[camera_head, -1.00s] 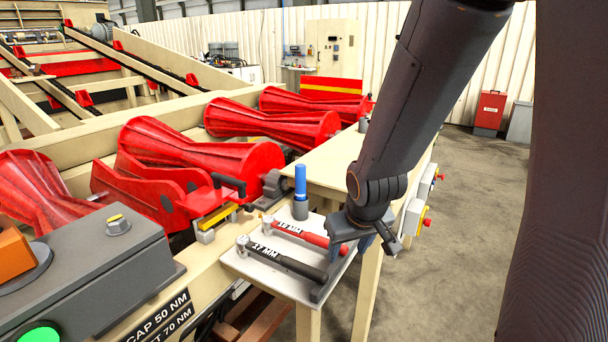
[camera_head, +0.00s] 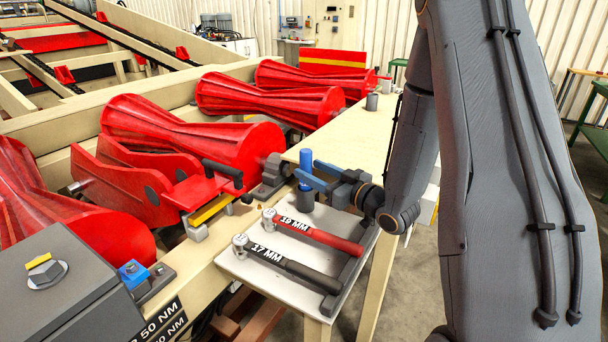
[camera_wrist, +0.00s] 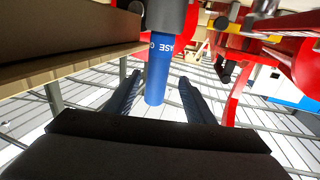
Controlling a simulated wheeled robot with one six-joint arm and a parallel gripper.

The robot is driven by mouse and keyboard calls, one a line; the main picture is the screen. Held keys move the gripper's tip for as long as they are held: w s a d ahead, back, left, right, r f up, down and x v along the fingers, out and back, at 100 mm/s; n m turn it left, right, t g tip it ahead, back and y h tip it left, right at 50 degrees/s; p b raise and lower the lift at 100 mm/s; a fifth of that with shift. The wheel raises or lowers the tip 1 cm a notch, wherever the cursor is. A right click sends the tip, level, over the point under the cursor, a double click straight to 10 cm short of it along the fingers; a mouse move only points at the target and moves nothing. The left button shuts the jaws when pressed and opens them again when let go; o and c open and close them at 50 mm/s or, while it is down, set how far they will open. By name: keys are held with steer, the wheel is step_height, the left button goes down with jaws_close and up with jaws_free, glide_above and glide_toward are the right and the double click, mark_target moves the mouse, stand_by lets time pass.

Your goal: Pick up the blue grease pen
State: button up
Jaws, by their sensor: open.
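The blue grease pen (camera_head: 306,165) stands upright in a small grey holder (camera_head: 300,203) at the back of the small white tool shelf (camera_head: 240,262). My gripper (camera_head: 312,172) is open at the pen's height, coming in from the right. In the wrist view the pen (camera_wrist: 157,82) shows between my two open fingers, with part of its lettering visible and the dark holder (camera_wrist: 168,14) at the picture's top. I cannot tell whether either finger touches it.
A red-handled 19 MM wrench (camera_head: 318,235) and a black-handled 17 MM wrench (camera_head: 290,265) lie on the shelf in front of the holder. A black clamp handle (camera_head: 222,172) and red rollers (camera_head: 190,125) are left of the pen. A beige ledge (camera_head: 350,140) runs behind.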

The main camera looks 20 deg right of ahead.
steer(key=p+x, duration=0.1)
steer(key=x, duration=0.1)
steer(key=p+x, duration=0.1)
steer(key=x, duration=0.2)
steer(key=p+x, duration=0.1)
steer(key=x, duration=0.1)
steer(key=shift+w+d+r, duration=0.15)
steer(key=shift+w+r, duration=0.1)
steer(key=shift+r, duration=0.1)
jaws_close()
